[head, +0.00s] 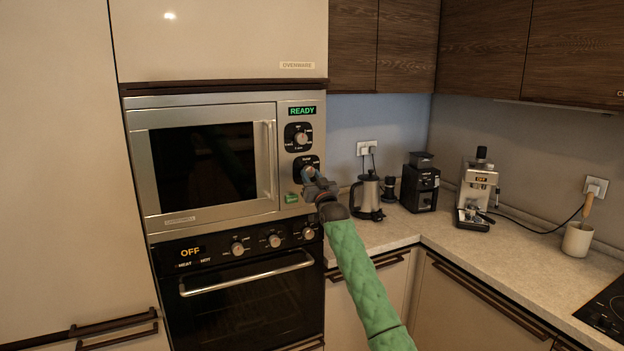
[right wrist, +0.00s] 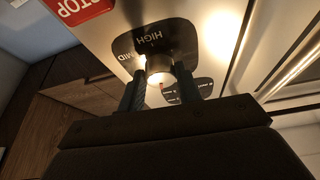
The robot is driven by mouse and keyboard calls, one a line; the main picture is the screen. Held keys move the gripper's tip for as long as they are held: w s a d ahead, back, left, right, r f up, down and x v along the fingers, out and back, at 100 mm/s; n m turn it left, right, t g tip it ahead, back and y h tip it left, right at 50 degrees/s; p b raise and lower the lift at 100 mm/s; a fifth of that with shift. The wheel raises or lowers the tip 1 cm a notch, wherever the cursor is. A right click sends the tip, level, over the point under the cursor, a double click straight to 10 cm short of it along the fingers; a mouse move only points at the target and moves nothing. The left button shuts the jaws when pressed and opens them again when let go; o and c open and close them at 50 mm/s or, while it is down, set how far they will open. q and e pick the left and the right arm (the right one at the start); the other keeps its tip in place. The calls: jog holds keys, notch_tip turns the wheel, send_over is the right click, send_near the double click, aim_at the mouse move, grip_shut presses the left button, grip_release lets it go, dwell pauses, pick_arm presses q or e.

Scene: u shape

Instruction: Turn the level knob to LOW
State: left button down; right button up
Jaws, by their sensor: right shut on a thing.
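The level knob (right wrist: 157,64) is a light metal knob on a dark plate (right wrist: 160,42) on the microwave's control panel. The plate reads HIGH and MID, upside down in the right wrist view; no LOW label is readable there. A small red mark shows near the knob's lower edge in that view. My right gripper (right wrist: 160,82) is shut on the knob, one finger on each side. In the head view my right gripper (head: 311,174) hides most of the knob, with the dark plate (head: 302,161) showing above. My left gripper is not in view.
Another knob (head: 301,138) sits above, under the READY display (head: 302,111). A green button (head: 291,198) is at the lower left of my gripper, and a red STOP button (right wrist: 78,8) shows in the wrist view. The microwave door handle (head: 269,160) is left; a kettle (head: 368,195) stands right.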

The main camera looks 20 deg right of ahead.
jog(key=shift+a+m+h, duration=0.2)
jog(key=shift+m+h, duration=0.4)
jog(key=shift+m, duration=0.6)
jog(key=shift+r+m+h, duration=0.1)
jog(key=shift+m+h, duration=0.3)
jog(key=shift+m, duration=0.2)
jog(key=m+h+p, duration=0.1)
jog(key=m, duration=0.1)
jog(key=m+g+h+p, duration=0.1)
jog(key=m+p, duration=0.1)
jog(key=m, duration=0.1)
jog(key=m+h+p, duration=0.1)
jog(key=m, duration=0.2)
jog(key=shift+a+r+g, duration=0.15)
jog(key=shift+r+g, duration=0.1)
jog(key=shift+g, duration=0.15)
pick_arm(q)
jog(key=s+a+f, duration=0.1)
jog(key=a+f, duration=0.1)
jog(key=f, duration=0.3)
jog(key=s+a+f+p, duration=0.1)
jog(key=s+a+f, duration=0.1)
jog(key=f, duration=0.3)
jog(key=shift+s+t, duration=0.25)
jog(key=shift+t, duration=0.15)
pick_arm(e)
jog(key=shift+s+f+m+h, duration=0.1)
jog(key=shift+m+h, duration=0.2)
jog(key=shift+m, duration=0.2)
jog(key=o, duration=1)
